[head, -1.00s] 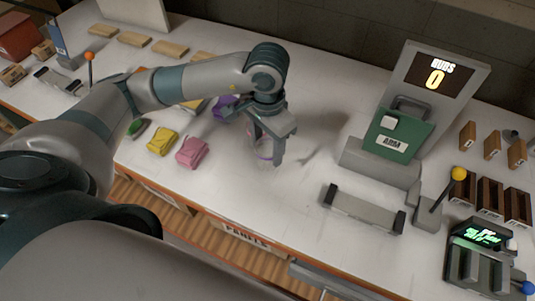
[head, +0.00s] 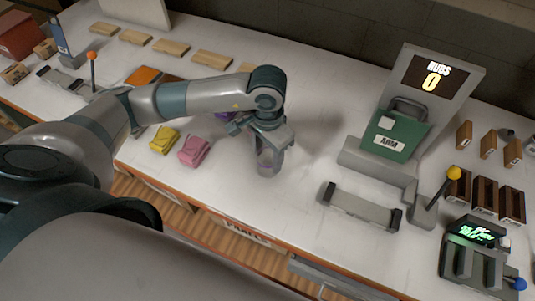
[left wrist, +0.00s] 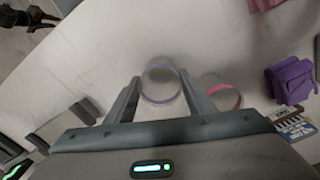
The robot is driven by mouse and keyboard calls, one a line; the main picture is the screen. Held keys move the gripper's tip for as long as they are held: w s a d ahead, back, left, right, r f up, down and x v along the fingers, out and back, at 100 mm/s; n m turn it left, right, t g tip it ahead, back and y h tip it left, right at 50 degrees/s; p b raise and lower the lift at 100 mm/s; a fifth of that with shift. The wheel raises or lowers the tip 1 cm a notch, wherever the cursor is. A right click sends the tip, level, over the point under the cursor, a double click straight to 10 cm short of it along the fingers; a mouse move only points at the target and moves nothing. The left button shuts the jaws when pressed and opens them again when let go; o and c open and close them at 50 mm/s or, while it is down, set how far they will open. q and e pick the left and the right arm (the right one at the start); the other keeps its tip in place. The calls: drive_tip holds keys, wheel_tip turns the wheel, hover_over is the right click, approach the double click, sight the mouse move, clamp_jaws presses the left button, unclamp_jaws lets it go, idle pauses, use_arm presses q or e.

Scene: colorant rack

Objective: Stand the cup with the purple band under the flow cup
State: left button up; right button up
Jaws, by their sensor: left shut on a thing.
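The clear cup with the purple band (left wrist: 160,82) is between the two fingers of my left gripper (left wrist: 161,97) in the left wrist view. In the head view my left gripper (head: 270,155) points down and is shut on this cup (head: 267,163), which is upright and partly hidden by the fingers. I cannot tell whether its base touches the table. A clear cup with a pink band (left wrist: 223,96) is just right of the gripper in the left wrist view. I cannot pick out the flow cup in either view. My right gripper is not in view.
A grey stand with a screen and green plate (head: 396,135) is to the right. A low grey bracket (head: 360,207) lies in front of it. Yellow (head: 164,139) and pink (head: 194,150) cloths lie left of the gripper. The table between gripper and stand is clear.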

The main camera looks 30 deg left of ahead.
use_arm(q)
drive_tip(key=shift+f, duration=0.15)
drive_tip(key=o, duration=1)
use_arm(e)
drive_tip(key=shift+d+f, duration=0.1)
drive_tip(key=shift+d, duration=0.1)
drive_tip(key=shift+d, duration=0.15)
use_arm(q)
drive_tip(key=shift+r, duration=0.2)
